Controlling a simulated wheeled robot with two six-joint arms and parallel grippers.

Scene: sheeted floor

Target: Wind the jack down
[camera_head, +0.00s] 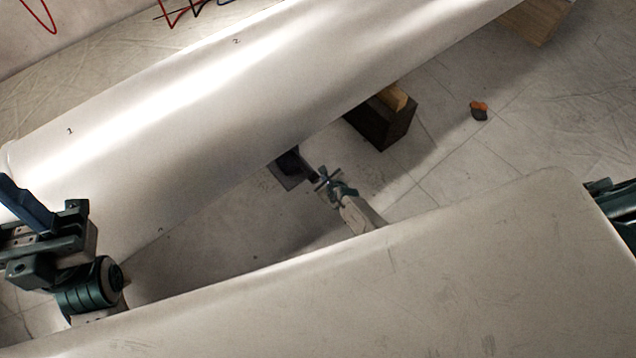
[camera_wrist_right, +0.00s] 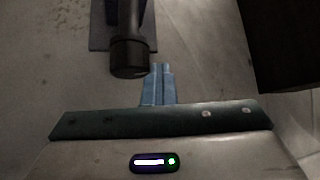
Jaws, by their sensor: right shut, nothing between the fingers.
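The jack (camera_head: 288,165) is dark and stands on the floor beside the long white body, which hides part of it. Its base plate (camera_wrist_right: 97,38) and a dark arm with a round knob (camera_wrist_right: 130,58) show in the right wrist view. My right gripper (camera_head: 325,179) is just right of the jack, low over the floor. Its blue fingers (camera_wrist_right: 158,85) are together and empty, with the knob close beyond them to the left; I cannot tell whether they touch. My left gripper (camera_head: 25,203) is at the far left, its blue finger partly seen; its opening is unclear.
The long white body (camera_head: 230,75), marked with small numbers, runs diagonally above the floor. A dark block (camera_head: 382,128) with a wooden piece (camera_head: 393,97) stands right of the jack. A small orange and dark item (camera_head: 479,110) lies on open floor. Wood (camera_head: 538,20) supports the far end.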

